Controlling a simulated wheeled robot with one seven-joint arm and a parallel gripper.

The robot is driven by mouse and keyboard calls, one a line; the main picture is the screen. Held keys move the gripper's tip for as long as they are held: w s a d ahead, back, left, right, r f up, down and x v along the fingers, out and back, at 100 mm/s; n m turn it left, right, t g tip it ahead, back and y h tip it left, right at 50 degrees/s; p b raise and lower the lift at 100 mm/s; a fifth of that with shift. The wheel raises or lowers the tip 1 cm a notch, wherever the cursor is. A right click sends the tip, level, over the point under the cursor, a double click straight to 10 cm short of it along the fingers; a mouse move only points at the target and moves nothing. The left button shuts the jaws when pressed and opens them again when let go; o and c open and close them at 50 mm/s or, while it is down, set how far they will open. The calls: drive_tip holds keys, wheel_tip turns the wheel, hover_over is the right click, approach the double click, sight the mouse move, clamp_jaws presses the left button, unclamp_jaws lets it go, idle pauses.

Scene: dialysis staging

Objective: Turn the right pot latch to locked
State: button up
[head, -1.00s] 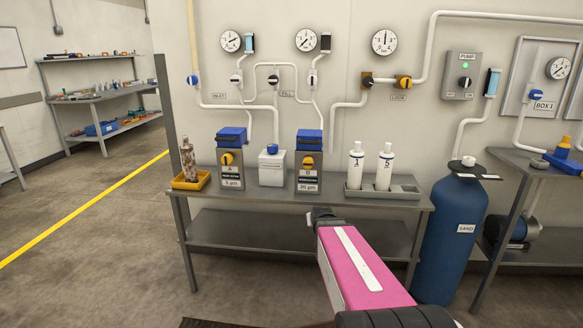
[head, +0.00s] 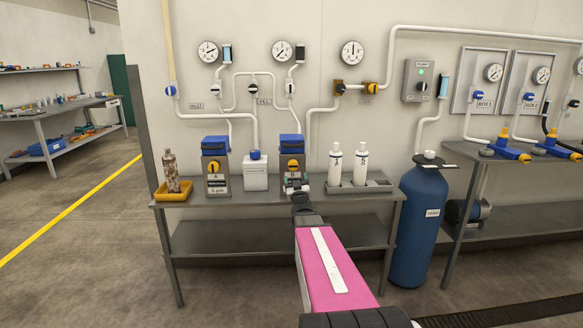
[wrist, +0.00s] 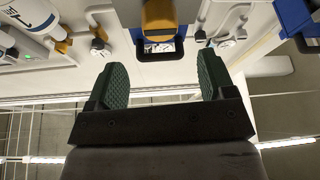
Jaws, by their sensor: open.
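The right pot (head: 291,143), with a blue lid and grey body, stands on the bench. Its yellow latch (head: 292,164) is on the front face; I cannot tell which way it is turned. My gripper (head: 296,184) is just in front of the right pot's lower part and hides some of it, including its label. In the wrist view a yellow part, probably this latch (wrist: 158,20), is at the top centre. My gripper (wrist: 163,80) has its two green-padded fingers spread, with nothing between them. The latch is beyond the fingertips and apart from them.
The left pot (head: 215,167) and a white tank (head: 255,172) with a blue cap are to the left. White bottles stand in a grey tray (head: 380,184) to the right. A blue sand tank (head: 418,225) stands beside the bench. Pipes and gauges line the wall.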

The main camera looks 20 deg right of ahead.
sight(293, 167)
drive_tip(key=x, duration=0.9)
drive_tip(key=shift+w, duration=0.15)
drive_tip(key=c, duration=0.9)
